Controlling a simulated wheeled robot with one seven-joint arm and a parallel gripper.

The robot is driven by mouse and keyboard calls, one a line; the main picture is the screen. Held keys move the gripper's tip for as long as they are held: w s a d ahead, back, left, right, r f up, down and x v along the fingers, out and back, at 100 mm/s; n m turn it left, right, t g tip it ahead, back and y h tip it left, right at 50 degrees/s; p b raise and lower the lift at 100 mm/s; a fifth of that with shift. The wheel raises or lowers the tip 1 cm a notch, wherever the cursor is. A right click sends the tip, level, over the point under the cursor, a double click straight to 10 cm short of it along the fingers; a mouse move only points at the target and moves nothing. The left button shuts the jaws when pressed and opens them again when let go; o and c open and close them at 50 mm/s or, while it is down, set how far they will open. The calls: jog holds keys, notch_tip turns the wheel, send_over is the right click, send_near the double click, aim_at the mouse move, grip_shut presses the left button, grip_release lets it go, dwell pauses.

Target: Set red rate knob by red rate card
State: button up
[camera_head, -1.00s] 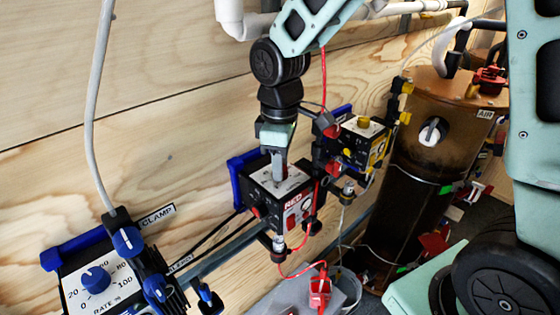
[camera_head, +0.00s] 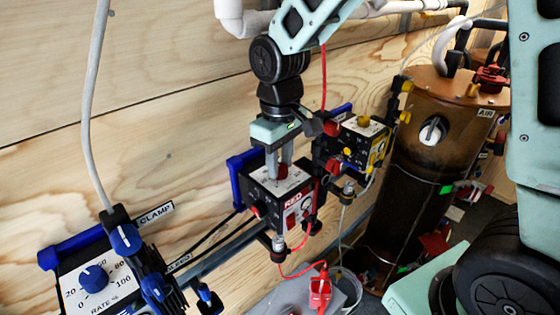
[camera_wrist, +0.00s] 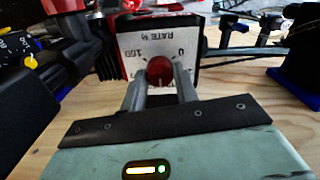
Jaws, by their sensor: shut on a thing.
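The red rate knob (camera_head: 283,171) sits on the white RATE % dial on top of the black RED box (camera_head: 265,203). My gripper (camera_head: 282,168) points down over this dial, its two fingers on either side of the knob. In the wrist view the fingers (camera_wrist: 159,78) flank the red knob (camera_wrist: 159,68) and are shut on it. The dial face (camera_wrist: 190,46) shows "0" and "100"; the other numbers are partly hidden by the fingers and knob. I cannot make out where the knob points. I cannot identify a red rate card.
A box with a blue rate knob (camera_head: 94,277) stands at the lower left, near a CLAMP label (camera_head: 155,214). A box with a yellow knob (camera_head: 364,121) is just right of the RED box. A brown cylinder (camera_head: 420,160) stands farther right. Red tubing (camera_head: 300,265) hangs below the RED box.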

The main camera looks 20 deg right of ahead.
aim_at(280, 166)
jog(key=shift+m, duration=1)
jog(key=shift+w, duration=0.1)
jog(key=o, duration=1)
jog(key=shift+c, duration=0.2)
jog(key=shift+r, duration=0.1)
notch_tip(280, 166, up, 12)
jog(key=b, duration=0.2)
jog(key=shift+b, duration=0.35)
